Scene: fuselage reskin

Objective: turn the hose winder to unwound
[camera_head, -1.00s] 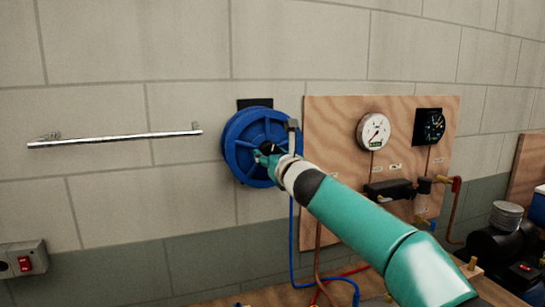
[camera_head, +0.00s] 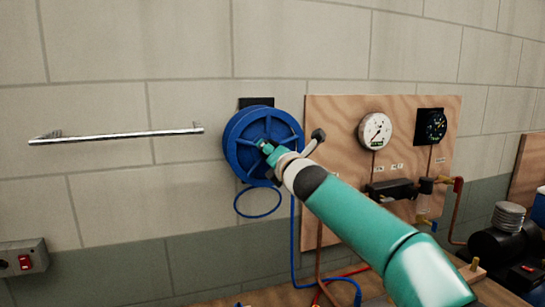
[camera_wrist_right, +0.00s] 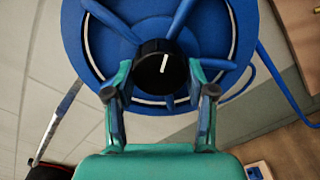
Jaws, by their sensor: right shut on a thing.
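The hose winder (camera_head: 239,142) is a blue spoked reel on the block wall, near the middle of the head view. It fills the top of the right wrist view (camera_wrist_right: 79,40). A black knob (camera_wrist_right: 160,56) with a white line sits at its hub. The line points nearly straight up in the wrist view. My right gripper (camera_head: 267,149) reaches the hub from the lower right and is shut on the knob, one finger on each side (camera_wrist_right: 162,82). A loop of blue hose (camera_head: 257,216) hangs below the reel. My left gripper is not in view.
A wooden board (camera_head: 340,125) with a white gauge (camera_head: 375,131) and a dark gauge (camera_head: 431,125) is right of the reel. A metal rail (camera_head: 115,136) is on the wall at left. Pumps and pipes stand at right.

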